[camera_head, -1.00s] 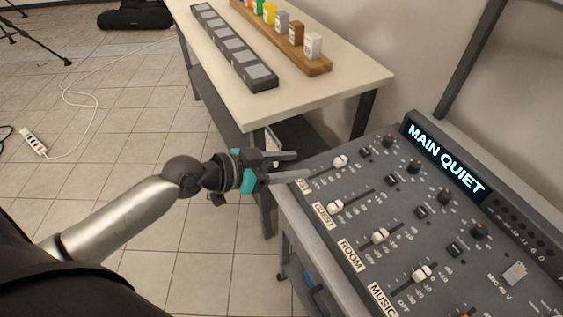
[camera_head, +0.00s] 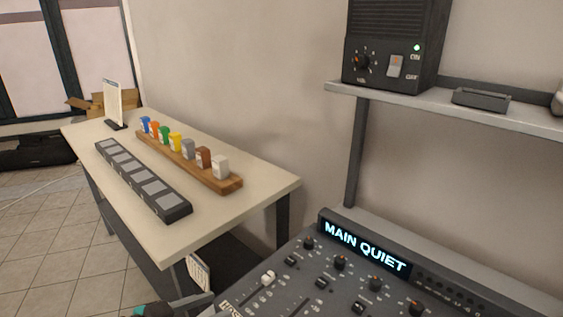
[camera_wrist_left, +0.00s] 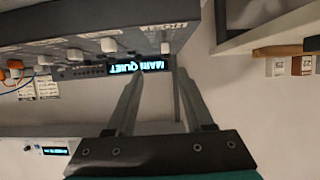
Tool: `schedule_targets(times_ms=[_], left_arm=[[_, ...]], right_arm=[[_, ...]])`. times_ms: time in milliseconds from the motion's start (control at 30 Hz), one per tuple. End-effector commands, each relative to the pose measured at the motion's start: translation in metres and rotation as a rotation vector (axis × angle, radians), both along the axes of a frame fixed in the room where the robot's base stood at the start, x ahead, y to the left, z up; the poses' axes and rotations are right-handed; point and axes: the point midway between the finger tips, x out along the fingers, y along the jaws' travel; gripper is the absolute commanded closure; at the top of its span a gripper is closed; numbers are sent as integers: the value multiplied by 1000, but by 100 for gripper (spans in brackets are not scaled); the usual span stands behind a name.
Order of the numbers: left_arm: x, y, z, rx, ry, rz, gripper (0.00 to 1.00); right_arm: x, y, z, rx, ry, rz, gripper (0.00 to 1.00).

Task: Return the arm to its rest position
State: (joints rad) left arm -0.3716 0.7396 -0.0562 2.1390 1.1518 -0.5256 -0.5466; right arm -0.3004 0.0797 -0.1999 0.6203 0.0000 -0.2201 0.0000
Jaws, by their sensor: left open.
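My left gripper (camera_head: 200,302) shows only partly at the bottom edge of the head view, beside the left edge of the mixing desk (camera_head: 315,282). In the left wrist view its two fingers (camera_wrist_left: 160,88) are spread apart with nothing between them. The desk, with white fader caps and a lit "MAIN QUIET" display (camera_head: 365,246), appears upside down beyond the fingers in that view. Most of my left arm is out of the head view. My right gripper is not in view.
A pale table (camera_head: 235,215) stands at left with a dark strip of grey pads (camera_head: 142,180) and a wooden rack (camera_head: 225,186) of coloured tags. A shelf (camera_head: 500,116) at upper right carries a black speaker box (camera_head: 390,40). Open floor lies at far left.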

Motion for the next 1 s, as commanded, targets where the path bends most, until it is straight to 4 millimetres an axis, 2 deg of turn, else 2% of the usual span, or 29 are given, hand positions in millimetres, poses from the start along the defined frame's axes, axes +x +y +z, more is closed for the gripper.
schedule_targets(times_ms=[200, 367, 600, 867, 1000], left_arm=[[-43, -31, -40, 86, 169, -21, 48], [-75, -39, -66, 179, 327, 37, 48], [-119, -27, -86, 300, 557, 236, 48], [-163, -4, -89, 371, 762, 489, 48], [-157, -3, -119, 386, 780, 489, 48]], right_arm=[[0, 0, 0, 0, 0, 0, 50], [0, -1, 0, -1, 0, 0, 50], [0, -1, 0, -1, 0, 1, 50], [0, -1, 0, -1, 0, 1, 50], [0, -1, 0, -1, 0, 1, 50]])
